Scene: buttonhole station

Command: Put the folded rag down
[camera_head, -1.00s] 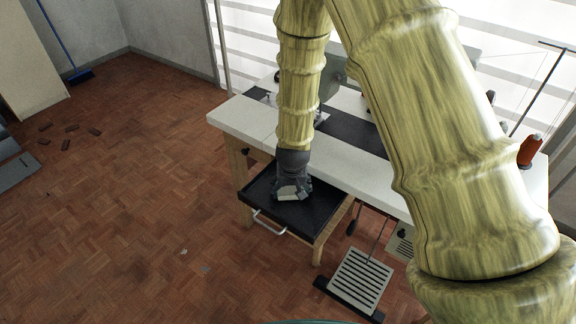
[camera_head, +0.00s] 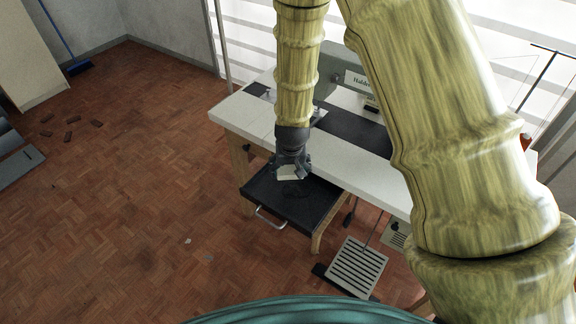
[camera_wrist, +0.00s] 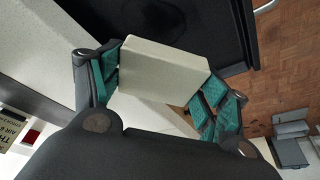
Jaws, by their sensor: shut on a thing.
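The folded rag is a small cream block. It shows in the head view (camera_head: 290,173) and large in the wrist view (camera_wrist: 160,75). My gripper (camera_head: 291,170) is shut on it, with the teal finger pads on either side of the rag in the wrist view (camera_wrist: 160,88). The rag is held over the open black drawer (camera_head: 318,205) under the white sewing table. In the wrist view the dark drawer (camera_wrist: 185,22) lies beyond the rag. I cannot tell the exact height of the rag above the drawer floor.
The white tabletop (camera_head: 345,150) overhangs the drawer's back side. A drawer handle (camera_head: 268,219) sticks out in front. A slatted pedal (camera_head: 357,268) stands on the floor to the right. A sewing machine (camera_head: 350,80) is on the table. Parquet floor (camera_head: 120,200) is open at left.

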